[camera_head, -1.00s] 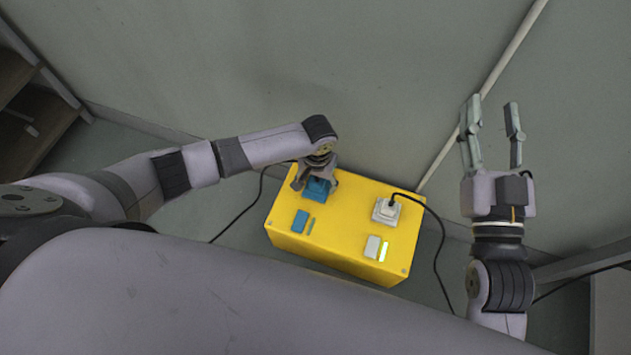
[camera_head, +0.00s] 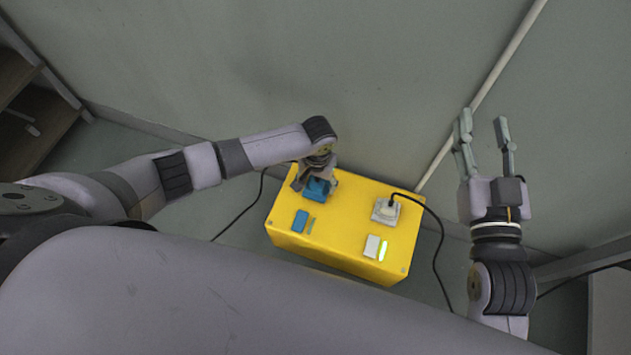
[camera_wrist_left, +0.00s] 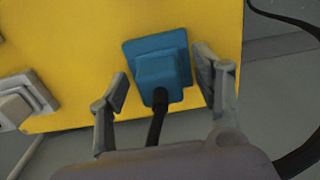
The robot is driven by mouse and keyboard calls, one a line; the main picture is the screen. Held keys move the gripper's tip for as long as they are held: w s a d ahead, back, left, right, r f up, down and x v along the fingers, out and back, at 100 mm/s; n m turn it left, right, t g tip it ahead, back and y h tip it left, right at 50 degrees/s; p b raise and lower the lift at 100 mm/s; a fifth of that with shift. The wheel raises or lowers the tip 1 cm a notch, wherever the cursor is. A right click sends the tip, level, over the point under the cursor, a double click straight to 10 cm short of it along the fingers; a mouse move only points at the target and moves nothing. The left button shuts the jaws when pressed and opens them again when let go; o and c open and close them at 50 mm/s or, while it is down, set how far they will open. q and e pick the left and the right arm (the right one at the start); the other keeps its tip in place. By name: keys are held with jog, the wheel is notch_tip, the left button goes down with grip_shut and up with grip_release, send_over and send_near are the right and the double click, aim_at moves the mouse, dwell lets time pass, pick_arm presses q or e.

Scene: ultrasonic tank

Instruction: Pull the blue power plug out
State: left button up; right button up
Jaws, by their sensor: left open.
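The blue power plug (camera_head: 316,188) sits in its blue socket on top of the yellow box (camera_head: 345,238). In the left wrist view the blue plug (camera_wrist_left: 160,75) has a dark cable running toward the gripper. My left gripper (camera_head: 315,182) is over the plug from above. In the left wrist view its fingers (camera_wrist_left: 162,88) stand open on either side of the plug, with gaps to both sides. The gripper partly hides the plug in the head view. My right gripper (camera_head: 482,135) is open and empty, raised to the right of the box.
A white plug (camera_head: 386,210) with a black cable sits on the box's right side. A blue switch (camera_head: 301,220) and a white switch with a lit green indicator (camera_head: 383,250) are near its front edge. A wall stands behind the box.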

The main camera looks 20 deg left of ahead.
dwell(0.3)
pick_arm(q)
grip_shut()
pick_arm(e)
jog(key=shift+f, duration=0.15)
dwell(0.5)
jog(key=shift+f, duration=0.2)
